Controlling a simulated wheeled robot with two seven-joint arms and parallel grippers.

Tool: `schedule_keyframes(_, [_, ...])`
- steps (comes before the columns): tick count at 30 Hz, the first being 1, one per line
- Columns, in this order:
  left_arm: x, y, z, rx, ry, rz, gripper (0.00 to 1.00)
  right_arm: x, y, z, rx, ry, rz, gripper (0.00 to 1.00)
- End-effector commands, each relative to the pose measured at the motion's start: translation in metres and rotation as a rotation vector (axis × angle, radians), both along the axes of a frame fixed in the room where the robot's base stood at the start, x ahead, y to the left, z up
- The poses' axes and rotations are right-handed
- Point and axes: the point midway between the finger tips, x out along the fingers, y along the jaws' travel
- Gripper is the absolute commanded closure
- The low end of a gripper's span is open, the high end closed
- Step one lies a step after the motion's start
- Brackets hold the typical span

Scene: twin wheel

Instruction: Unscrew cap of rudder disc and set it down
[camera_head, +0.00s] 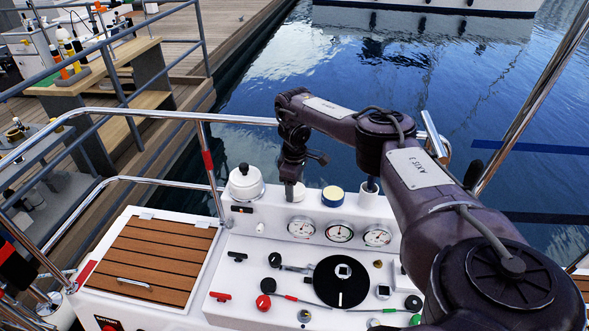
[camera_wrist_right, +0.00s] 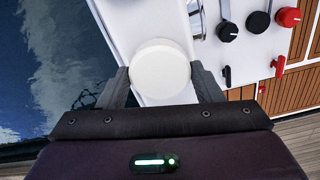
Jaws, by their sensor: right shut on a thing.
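The rudder disc (camera_head: 328,282) is a flat black round plate on the white console, with a white mark near its front edge and a bare metal square fitting at its middle. My right gripper (camera_head: 289,190) is over the console's back ledge, behind the disc and pointing down. In the right wrist view it is shut on a white round cap (camera_wrist_right: 161,72), with one finger on each side. In the head view the cap (camera_head: 299,191) is mostly hidden by the gripper. I cannot tell whether the cap touches the ledge. My left gripper is not in view.
A white domed compass (camera_head: 245,183) stands left of my right gripper, and a blue-rimmed tin (camera_head: 332,197) stands right of it. Three gauges (camera_head: 340,232) face forward below. A steel rail (camera_head: 180,116) runs behind, above the water.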

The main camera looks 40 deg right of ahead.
Motion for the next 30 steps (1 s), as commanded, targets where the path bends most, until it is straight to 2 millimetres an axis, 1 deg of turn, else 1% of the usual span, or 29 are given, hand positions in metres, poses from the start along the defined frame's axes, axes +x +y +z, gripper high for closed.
schedule_keyframes(14, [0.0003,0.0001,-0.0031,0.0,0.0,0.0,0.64,-0.0002,0.0002,-0.0062,0.0,0.001,0.0,0.72])
schedule_keyframes(15, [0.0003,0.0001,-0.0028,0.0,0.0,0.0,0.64,-0.0001,0.0003,-0.0058,0.0,0.001,0.0,0.38])
schedule_keyframes(20, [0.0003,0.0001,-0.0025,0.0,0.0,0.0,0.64,-0.0001,0.0002,-0.0054,0.0,0.001,0.001,0.17])
schedule_keyframes(21, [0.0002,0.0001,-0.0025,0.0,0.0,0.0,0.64,-0.0001,0.0002,-0.0054,0.0,0.001,0.001,0.15])
schedule_keyframes(26, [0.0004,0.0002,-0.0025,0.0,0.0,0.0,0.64,0.0,0.0001,-0.0053,0.0,0.0,0.0,0.15])
schedule_keyframes(30, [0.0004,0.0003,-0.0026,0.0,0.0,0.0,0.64,-0.0001,0.0,-0.0053,0.0,0.0,0.0,0.01])
